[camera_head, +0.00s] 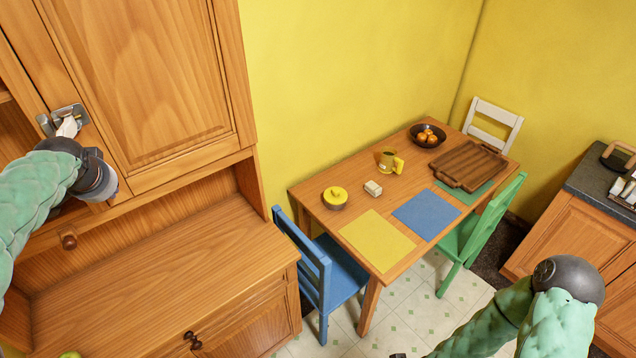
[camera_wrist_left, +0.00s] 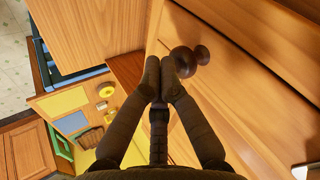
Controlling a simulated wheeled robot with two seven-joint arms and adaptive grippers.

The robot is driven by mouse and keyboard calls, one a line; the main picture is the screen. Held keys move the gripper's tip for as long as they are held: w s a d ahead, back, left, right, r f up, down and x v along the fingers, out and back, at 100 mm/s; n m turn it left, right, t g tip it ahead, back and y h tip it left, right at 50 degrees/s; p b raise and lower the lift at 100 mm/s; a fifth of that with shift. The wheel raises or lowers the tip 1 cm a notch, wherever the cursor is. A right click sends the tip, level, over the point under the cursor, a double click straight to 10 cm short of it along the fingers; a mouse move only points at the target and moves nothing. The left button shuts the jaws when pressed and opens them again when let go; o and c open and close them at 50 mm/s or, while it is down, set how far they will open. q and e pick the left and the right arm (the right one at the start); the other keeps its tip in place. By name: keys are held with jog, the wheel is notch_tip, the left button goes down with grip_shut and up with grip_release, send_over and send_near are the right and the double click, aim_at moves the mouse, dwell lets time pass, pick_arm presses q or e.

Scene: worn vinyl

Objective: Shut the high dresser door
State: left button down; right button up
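The high dresser door (camera_head: 150,90) is a large wooden panel at upper left in the head view. Left of it, part of the dresser's open inside with a shelf shows. I cannot tell how far the door stands from its frame. My left wrist overlaps the door's lower left edge, with grey metal parts in front of the wood. In the left wrist view my left gripper (camera_wrist_left: 158,76) has its dark fingertips together, with nothing visible between them. A dark round knob (camera_wrist_left: 183,61) is right beside the tips; contact is unclear. My right gripper is not visible; only its arm shows.
A wooden table (camera_head: 310,202) with mats, a tray and a fruit bowl (camera_head: 427,135) stands to the right. A blue chair (camera_head: 325,270) is close to the dresser. A stove-side cabinet (camera_head: 570,235) is far right.

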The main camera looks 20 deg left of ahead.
pick_arm(q)
jog(key=v, duration=1.2)
